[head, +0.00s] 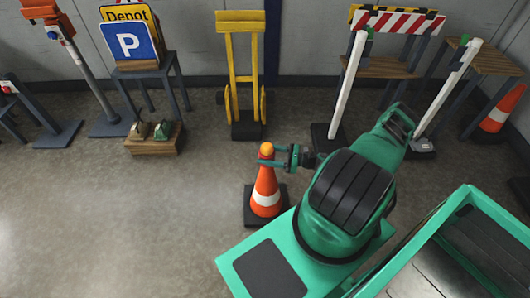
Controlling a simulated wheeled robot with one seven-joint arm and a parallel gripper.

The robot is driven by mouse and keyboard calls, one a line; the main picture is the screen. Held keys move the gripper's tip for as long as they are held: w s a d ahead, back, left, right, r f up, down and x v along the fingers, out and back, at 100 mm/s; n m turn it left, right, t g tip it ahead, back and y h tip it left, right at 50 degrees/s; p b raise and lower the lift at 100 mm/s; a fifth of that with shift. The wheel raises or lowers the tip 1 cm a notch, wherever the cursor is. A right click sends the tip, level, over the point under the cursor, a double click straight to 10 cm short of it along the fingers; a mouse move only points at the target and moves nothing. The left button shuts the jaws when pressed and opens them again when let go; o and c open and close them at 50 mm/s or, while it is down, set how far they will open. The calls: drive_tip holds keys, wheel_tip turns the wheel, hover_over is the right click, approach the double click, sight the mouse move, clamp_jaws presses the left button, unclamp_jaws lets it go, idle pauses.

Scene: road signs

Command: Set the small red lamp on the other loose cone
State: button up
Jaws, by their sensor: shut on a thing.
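An orange cone (265,192) with a white band stands upright on a dark square base, left of my arm. A small lamp-like thing (266,149) with a yellow-orange top is at the cone's tip. My gripper (268,161) reaches in from the right and is shut around this small thing. I cannot tell whether it rests on the cone or is held just above it. A second orange cone (501,108) with a white band is at the far right, leaning in the picture. A small red item (8,88) lies on a bench at the left edge, too small to identify.
A yellow hand truck (241,65) stands by the back wall. A table with parking and Depot signs (128,42) and a low wooden box (154,143) are left. Striped boards (398,21) and white posts (349,85) are right. The floor at left is clear.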

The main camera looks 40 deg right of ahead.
drive_tip(key=shift+f, duration=1.7)
drive_tip(key=shift+f, duration=0.15)
drive_tip(key=o, duration=1.3)
drive_tip(key=shift+o, duration=0.2)
drive_tip(key=v, duration=1)
drive_tip(key=shift+s+d, duration=0.25)
drive_tip(key=shift+s, duration=0.05)
